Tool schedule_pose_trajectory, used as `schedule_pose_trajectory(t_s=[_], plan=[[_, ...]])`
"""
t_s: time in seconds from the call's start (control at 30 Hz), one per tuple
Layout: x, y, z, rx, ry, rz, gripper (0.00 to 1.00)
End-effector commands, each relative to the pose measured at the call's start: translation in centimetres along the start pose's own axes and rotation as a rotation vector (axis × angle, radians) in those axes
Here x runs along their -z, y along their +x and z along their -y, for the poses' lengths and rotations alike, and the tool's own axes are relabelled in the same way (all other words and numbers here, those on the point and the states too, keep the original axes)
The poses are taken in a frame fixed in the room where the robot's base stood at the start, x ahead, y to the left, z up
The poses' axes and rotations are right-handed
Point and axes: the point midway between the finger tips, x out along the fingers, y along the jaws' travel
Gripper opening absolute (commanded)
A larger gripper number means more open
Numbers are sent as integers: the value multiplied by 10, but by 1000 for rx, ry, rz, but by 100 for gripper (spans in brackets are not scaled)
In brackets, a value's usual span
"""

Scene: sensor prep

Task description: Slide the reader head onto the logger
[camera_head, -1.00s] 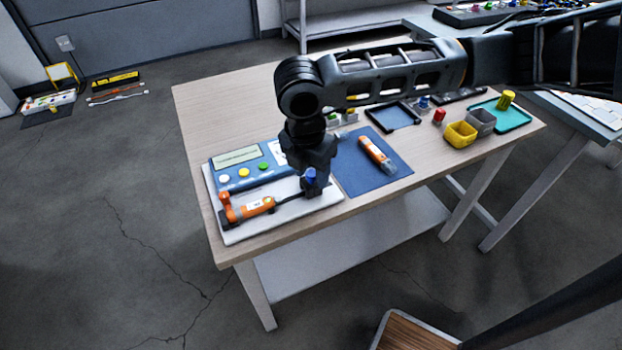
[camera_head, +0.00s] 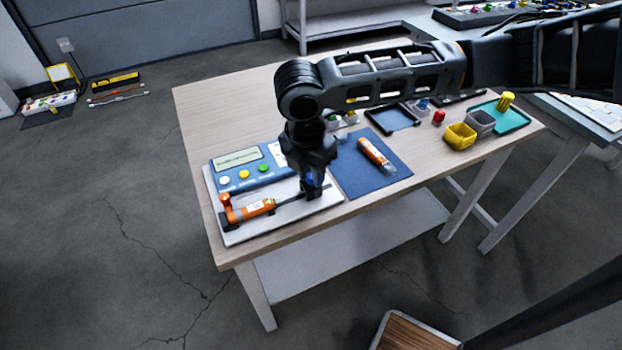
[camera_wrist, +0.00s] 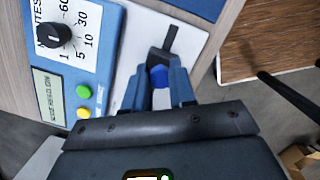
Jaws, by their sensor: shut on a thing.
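The logger (camera_head: 247,210), an orange tube with a white label, lies in a holder at the left of a white board on the table. The reader head's blue knob (camera_wrist: 158,75) shows in the wrist view between my fingertips, with a dark part (camera_wrist: 166,44) beside it. In the head view my gripper (camera_head: 312,190) is over the right end of the board, right of the logger, and largely hides the reader head. A thin grey rail (camera_head: 288,199) runs between them. My gripper is shut on the blue knob, also in the wrist view (camera_wrist: 160,80). The logger is out of the wrist view.
A blue control box (camera_head: 240,168) with coloured buttons stands behind the rail. A blue mat (camera_head: 350,178) with another orange tube (camera_head: 376,155) lies to the right. Yellow (camera_head: 459,135) and grey bins and a teal tray (camera_head: 518,117) stand at the far right.

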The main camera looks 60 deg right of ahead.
Motion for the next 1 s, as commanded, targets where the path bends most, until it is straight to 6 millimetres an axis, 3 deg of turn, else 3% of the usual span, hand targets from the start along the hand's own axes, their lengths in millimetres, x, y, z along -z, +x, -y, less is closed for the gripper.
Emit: schedule_pose_trajectory(t_s=[1.0], plan=[[21,-4,-12,-1,-1,0,8]])
